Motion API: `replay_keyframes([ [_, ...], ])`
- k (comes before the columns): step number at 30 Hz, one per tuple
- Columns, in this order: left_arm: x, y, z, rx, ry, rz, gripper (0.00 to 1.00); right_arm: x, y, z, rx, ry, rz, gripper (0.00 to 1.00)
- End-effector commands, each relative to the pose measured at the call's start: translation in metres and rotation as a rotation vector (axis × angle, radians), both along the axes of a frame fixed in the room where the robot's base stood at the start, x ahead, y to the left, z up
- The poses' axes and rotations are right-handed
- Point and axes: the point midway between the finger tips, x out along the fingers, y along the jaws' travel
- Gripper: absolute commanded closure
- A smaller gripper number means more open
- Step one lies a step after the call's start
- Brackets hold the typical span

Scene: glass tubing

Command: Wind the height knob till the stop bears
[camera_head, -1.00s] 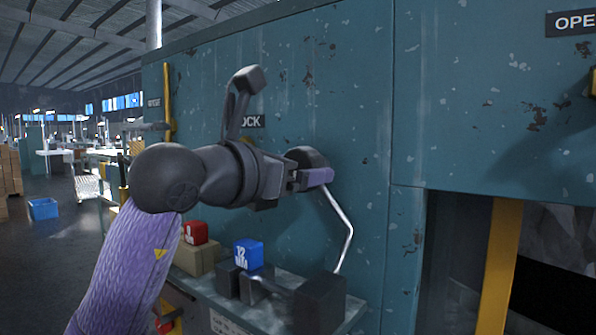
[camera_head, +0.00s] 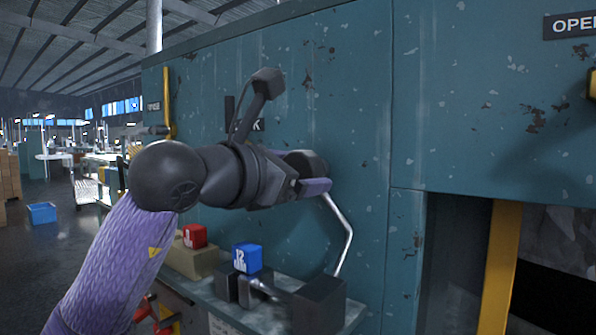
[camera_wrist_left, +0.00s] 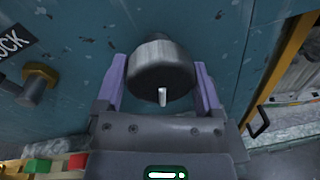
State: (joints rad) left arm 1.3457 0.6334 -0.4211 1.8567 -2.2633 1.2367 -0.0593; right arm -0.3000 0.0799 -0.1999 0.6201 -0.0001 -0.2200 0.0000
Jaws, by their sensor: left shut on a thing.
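The height knob (camera_wrist_left: 160,66) is a dark round knob with a white index mark, standing out from the teal machine panel. In the left wrist view it sits between the two purple fingers of my left gripper (camera_wrist_left: 163,90), which is shut on it. In the head view the left gripper (camera_head: 318,176) reaches the panel, and the knob (camera_head: 306,160) shows partly behind the fingers. A bent metal rod (camera_head: 347,240) runs down from near the knob to the dark block area below. I cannot make out the stop. My right gripper is not in view.
A shelf (camera_head: 285,308) below holds a blue block (camera_head: 247,258), a red block (camera_head: 194,236) and dark blocks (camera_head: 320,303). A yellow post (camera_head: 500,265) stands right.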

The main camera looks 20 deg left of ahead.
Motion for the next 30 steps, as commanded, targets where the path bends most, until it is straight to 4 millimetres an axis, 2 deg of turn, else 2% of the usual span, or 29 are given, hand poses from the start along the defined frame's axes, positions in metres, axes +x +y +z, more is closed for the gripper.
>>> replay_keyframes([
  [1,0.000,0.000,0.001,-0.002,-0.004,-0.001,0.72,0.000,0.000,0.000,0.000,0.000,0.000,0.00],
  [2,0.000,0.000,0.001,-0.002,-0.004,-0.001,0.09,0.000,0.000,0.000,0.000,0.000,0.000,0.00],
  [3,0.000,0.000,0.001,-0.002,-0.004,-0.001,0.01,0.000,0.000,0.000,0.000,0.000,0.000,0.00],
  [11,-0.003,0.001,0.000,-0.002,-0.003,0.001,0.00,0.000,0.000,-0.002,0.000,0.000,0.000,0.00],
  [14,-0.018,0.009,-0.002,-0.001,-0.007,0.001,0.00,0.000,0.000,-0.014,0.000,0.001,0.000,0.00],
  [21,-0.073,0.033,0.002,0.000,-0.008,0.002,0.00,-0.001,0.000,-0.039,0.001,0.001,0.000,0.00],
  [25,-0.088,0.040,0.005,-0.002,-0.005,0.001,0.00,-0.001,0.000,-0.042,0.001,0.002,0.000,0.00],
  [30,-0.092,0.041,0.007,-0.002,-0.002,0.000,0.00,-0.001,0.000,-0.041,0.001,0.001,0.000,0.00],
])
